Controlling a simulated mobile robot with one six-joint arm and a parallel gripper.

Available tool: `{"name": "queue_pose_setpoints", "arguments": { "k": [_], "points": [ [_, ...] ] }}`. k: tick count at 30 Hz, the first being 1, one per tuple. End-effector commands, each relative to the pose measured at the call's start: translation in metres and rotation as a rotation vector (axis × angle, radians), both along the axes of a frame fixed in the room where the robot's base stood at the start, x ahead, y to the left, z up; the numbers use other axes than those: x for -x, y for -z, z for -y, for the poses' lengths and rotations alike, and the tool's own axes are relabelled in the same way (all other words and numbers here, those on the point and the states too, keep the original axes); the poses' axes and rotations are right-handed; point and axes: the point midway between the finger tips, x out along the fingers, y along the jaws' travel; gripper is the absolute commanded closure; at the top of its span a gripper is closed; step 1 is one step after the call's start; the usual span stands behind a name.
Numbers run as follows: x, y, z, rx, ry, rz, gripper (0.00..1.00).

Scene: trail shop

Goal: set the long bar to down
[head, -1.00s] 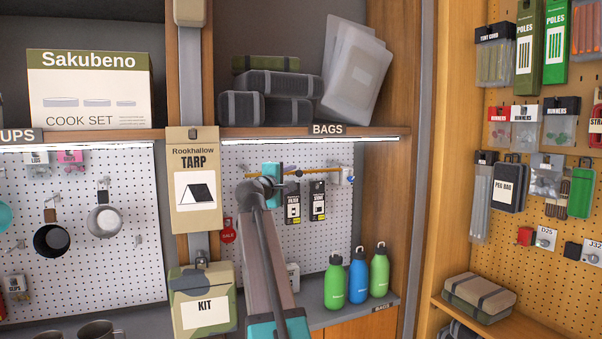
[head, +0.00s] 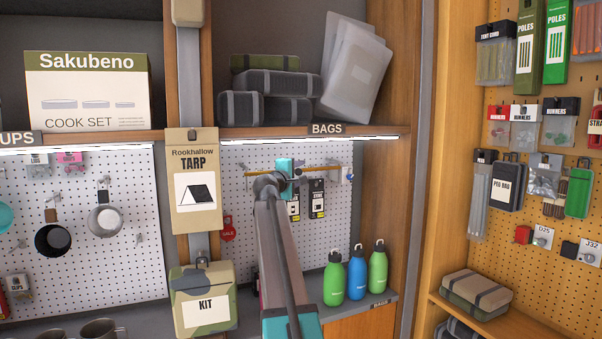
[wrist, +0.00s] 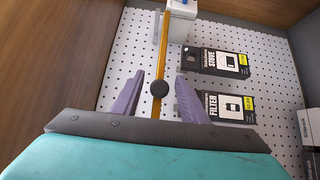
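The long bar (head: 328,168) is a thin orange-yellow bar, roughly level across the white pegboard under the BAGS sign. In the wrist view the bar (wrist: 163,45) runs up and down the picture, with a round black knob or pivot (wrist: 159,89) on it. My gripper (wrist: 160,75) is open, its two purple fingers on either side of the bar, with gaps on both sides. I cannot tell how far the fingertips are from the board. In the head view my arm and teal gripper body hide the bar's middle and the fingers.
STOVE (wrist: 215,62) and FILTER (wrist: 214,104) packs hang close beside the bar. A white box (wrist: 182,8) is at one bar end. A red SALE tag (head: 227,229) hangs to the left. Green and blue bottles (head: 357,272) stand on the shelf below. A wooden side wall (head: 383,200) bounds the right.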

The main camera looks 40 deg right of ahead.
Motion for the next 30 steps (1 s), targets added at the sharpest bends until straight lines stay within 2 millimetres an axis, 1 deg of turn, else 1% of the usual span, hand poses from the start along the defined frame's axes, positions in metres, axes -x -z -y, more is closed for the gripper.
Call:
{"name": "queue_pose_setpoints", "arguments": {
  "k": [3, 10, 16, 20, 30],
  "points": [
    [0.000, 0.000, 0.000, 0.000, 0.000, 0.000, 0.60],
    [0.000, 0.000, -0.001, 0.000, -0.001, 0.000, 0.99],
    [-0.001, 0.000, -0.001, 0.000, -0.001, 0.000, 1.00],
    [-0.001, 0.006, -0.001, 0.000, -0.001, 0.000, 1.00],
    [-0.001, 0.039, -0.002, -0.001, -0.001, 0.000, 1.00]
  ]
}}
